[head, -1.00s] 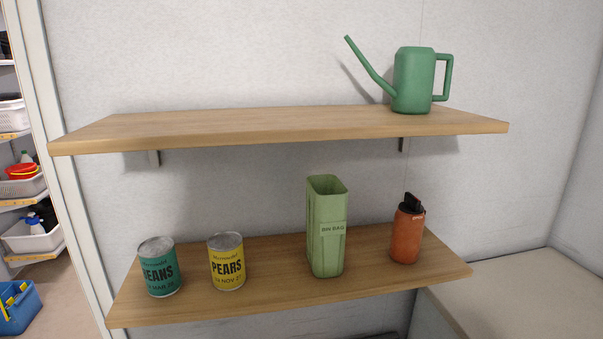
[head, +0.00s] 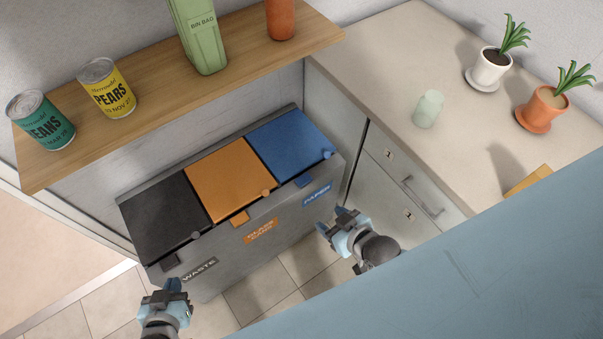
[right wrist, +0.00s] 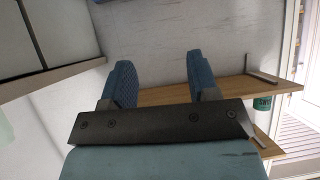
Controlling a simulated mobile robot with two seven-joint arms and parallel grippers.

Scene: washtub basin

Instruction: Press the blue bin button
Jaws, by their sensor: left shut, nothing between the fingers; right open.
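The blue bin lid (head: 289,142) is the right one of three closed lids on a grey bin unit, above a PAPER label (head: 317,195). A small round blue knob (head: 329,154) sits at its front right corner, and a blue tab (head: 304,181) projects at its front edge. I cannot tell which of these is the button. My right gripper (head: 332,222) is open and empty, in front of and below the blue bin's front; its fingers (right wrist: 160,82) also show in the right wrist view. My left gripper (head: 174,286) is shut and empty, in front of the black bin.
Black (head: 166,219) and orange (head: 229,178) lids lie left of the blue one. A wooden shelf (head: 160,107) with cans and a green container overhangs behind. A counter (head: 420,60) with drawers, potted plants and a cup stands at right. Tiled floor is open in front.

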